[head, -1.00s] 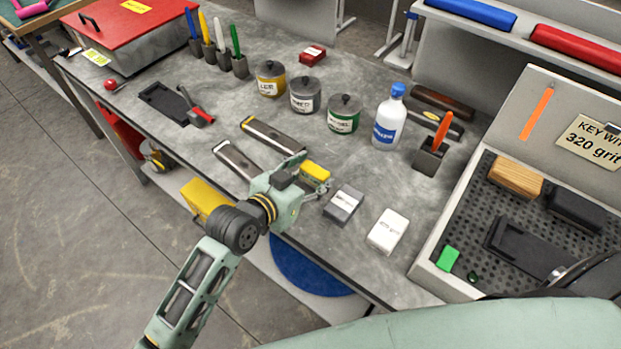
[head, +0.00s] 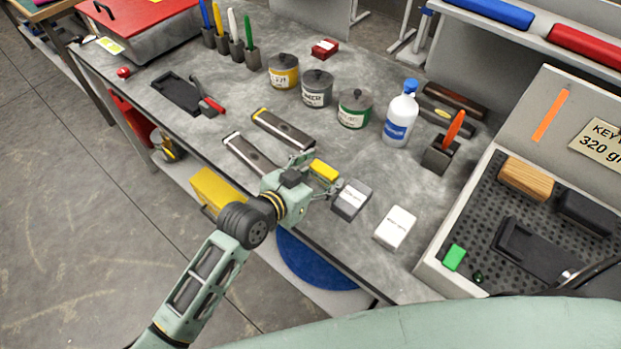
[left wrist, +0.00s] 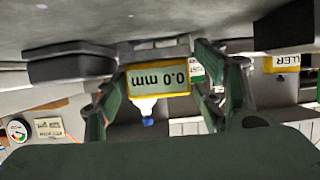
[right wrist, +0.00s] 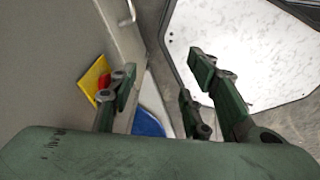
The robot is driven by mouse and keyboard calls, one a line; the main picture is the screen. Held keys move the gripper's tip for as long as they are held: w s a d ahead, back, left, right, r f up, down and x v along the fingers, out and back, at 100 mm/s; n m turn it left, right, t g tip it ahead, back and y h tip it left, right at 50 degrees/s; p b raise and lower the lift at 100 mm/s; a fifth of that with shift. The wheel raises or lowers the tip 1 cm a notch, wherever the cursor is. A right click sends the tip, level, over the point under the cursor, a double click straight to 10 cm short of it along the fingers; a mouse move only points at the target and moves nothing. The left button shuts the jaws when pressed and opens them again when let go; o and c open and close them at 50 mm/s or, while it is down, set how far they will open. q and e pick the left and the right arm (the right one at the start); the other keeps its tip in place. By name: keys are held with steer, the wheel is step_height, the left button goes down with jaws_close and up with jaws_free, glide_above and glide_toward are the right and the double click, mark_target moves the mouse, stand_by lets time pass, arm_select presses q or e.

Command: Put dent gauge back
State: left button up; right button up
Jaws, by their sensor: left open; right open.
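The dent gauge (head: 324,171) is a small yellow block on the grey workbench (head: 215,135), near its front edge. In the left wrist view the gauge (left wrist: 158,78) shows a display reading 0.0 mm, upside down. My left gripper (head: 318,177) is open at the gauge, reaching in from the bench's front. In the left wrist view its fingers (left wrist: 157,88) stand on either side of the gauge, with gaps visible. My right gripper (right wrist: 160,88) is open and empty in the right wrist view, and is out of the head view.
A grey box (head: 351,199) and a white box (head: 396,228) stand right of the gauge. Two metal-edged bars (head: 283,129) lie behind and left. A black tray (head: 178,94) lies left.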

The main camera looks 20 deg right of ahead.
arm_select(q)
steer(key=b+v, duration=0.1)
steer(key=v, duration=1.1)
steer(key=shift+s, duration=0.1)
